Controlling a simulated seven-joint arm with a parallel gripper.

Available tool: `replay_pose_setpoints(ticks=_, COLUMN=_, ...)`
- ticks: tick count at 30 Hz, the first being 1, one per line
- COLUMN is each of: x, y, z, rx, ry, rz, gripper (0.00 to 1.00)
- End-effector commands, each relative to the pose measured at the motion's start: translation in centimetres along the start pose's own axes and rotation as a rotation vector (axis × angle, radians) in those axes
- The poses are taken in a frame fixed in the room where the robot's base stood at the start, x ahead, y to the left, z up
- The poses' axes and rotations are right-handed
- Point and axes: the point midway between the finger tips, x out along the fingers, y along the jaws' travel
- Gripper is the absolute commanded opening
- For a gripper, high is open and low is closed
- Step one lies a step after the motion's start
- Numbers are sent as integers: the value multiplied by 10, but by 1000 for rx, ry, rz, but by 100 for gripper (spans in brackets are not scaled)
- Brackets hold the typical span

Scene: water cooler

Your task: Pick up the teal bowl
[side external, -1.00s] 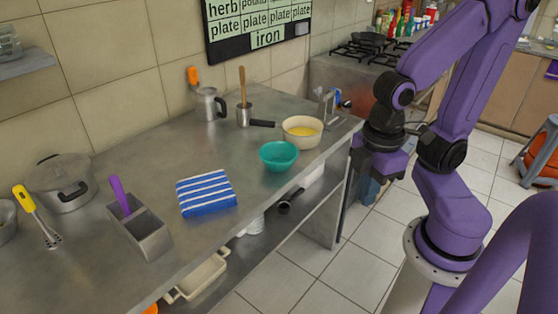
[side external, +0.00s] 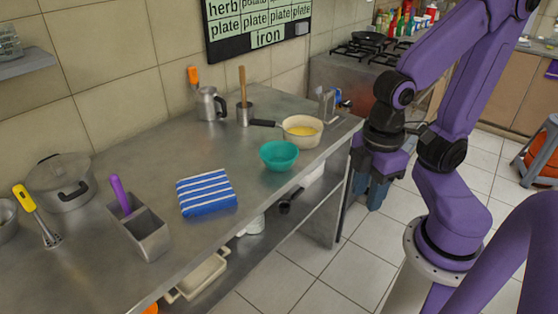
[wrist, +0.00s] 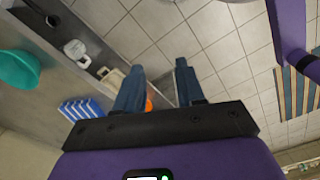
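The teal bowl (side external: 279,156) stands upright on the metal counter near its front edge, between the pan and the striped towel. It also shows at the left edge of the wrist view (wrist: 18,70), partly cut off. In the side view my gripper (side external: 362,190) hangs past the counter's right end, to the right of the bowl and apart from it. In the wrist view its two fingers (wrist: 158,85) stand apart with only floor and lower shelf seen between them. The gripper is open and empty.
A cream pan (side external: 302,131) with yellow contents sits right behind the bowl. A blue-striped towel (side external: 206,192) lies to its left. A metal caddy (side external: 142,232), a pot (side external: 62,182) and a jug (side external: 210,104) stand further off. The counter between towel and jug is clear.

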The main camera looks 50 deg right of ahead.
Motion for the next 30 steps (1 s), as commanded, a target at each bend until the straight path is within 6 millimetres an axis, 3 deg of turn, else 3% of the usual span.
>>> replay_pose_setpoints(ticks=7, x=1, y=1, z=0, rx=-5, ry=-7, rz=6, gripper=38)
replay_pose_setpoints(ticks=11, x=11, y=16, z=6, rx=-64, ry=-82, rz=70, gripper=38)
replay_pose_setpoints(ticks=21, x=40, y=115, z=25, rx=-541, ry=-563, rz=436, gripper=38)
replay_pose_setpoints(ticks=26, x=44, y=158, z=16, rx=-825, ry=-786, rz=569, gripper=38)
replay_pose_setpoints(ticks=30, x=53, y=186, z=-2, rx=-1100, ry=-954, rz=659, gripper=38)
